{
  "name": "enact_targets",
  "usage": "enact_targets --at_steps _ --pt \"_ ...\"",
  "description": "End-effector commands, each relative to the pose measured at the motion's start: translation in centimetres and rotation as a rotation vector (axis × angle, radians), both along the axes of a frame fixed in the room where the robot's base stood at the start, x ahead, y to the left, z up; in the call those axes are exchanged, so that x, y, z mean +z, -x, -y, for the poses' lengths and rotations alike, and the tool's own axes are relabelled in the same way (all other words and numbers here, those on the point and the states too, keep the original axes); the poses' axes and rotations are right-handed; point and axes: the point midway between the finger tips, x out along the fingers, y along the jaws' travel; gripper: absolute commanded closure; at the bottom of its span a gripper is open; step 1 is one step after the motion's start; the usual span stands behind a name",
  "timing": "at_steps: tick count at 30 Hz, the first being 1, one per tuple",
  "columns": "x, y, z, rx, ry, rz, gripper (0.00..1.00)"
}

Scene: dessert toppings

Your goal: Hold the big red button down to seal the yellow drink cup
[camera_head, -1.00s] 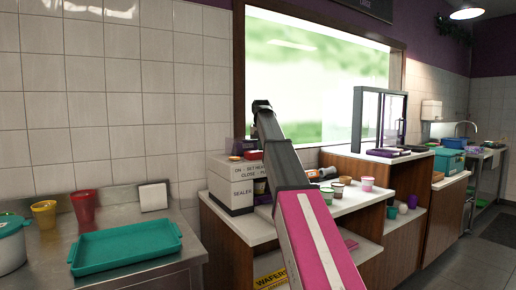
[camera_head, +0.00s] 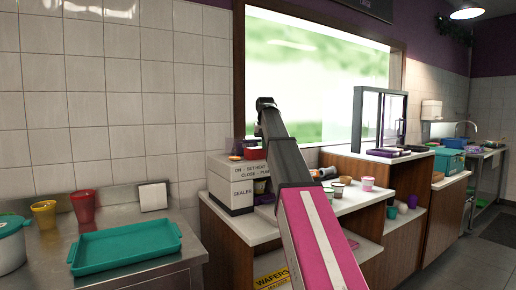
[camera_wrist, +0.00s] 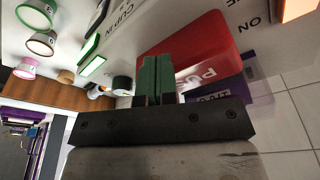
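The white sealer (camera_head: 232,190) stands on the counter left of my arm, with printed lettering on it. Its big red button (camera_head: 254,153) shows on top, partly behind my arm; in the wrist view the red button (camera_wrist: 212,45) is large and lettered. My gripper (camera_wrist: 158,78) has its green fingers together with nothing between them, in front of the button; I cannot tell whether they touch it. My arm hides the gripper in the head view. A yellow cup (camera_head: 43,213) stands on the left counter.
A teal tray (camera_head: 125,247), a red cup (camera_head: 84,206) and a lidded pot (camera_head: 12,243) are on the left steel counter. Small tubs, including a pink one (camera_head: 367,184), stand right of the sealer. A purple item (camera_wrist: 225,93) lies beside the button.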

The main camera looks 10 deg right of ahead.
Motion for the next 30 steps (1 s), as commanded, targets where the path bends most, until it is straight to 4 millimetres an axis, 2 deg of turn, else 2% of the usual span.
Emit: enact_targets --at_steps 14,30 --pt "0.6 0.1 0.1 0.0 0.0 0.002 1.0" --pt "5.2 0.5 0.3 0.0 0.0 0.004 1.0"
